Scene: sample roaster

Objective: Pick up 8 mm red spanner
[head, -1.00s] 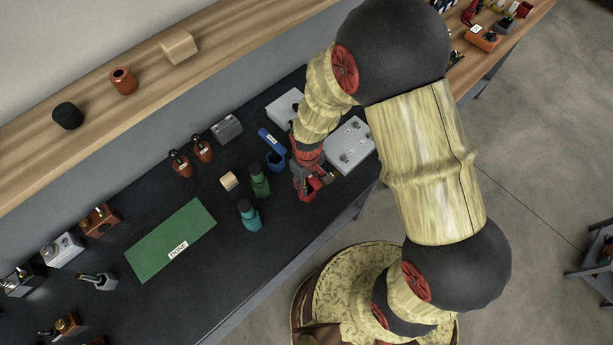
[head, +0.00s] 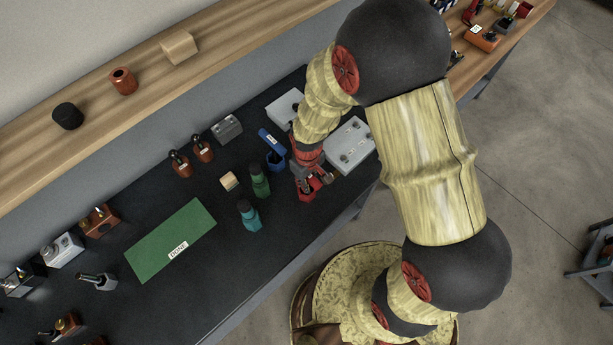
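I cannot make out the 8 mm red spanner for certain. My gripper (head: 316,187) is low over the front part of the dark bench top, right of the green bottle. Red parts show at and around its fingers. I cannot tell which of them belong to the gripper and which to a red spanner or its holder. The fingers are small and partly hidden by my wrist, so I cannot tell whether they are open or shut, or hold anything.
A blue holder (head: 276,161) with a labelled blue piece (head: 271,140) stands left of my wrist. A green bottle (head: 260,181) and a teal bottle (head: 249,215) stand further left. A green DONE mat (head: 165,238) is bare.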

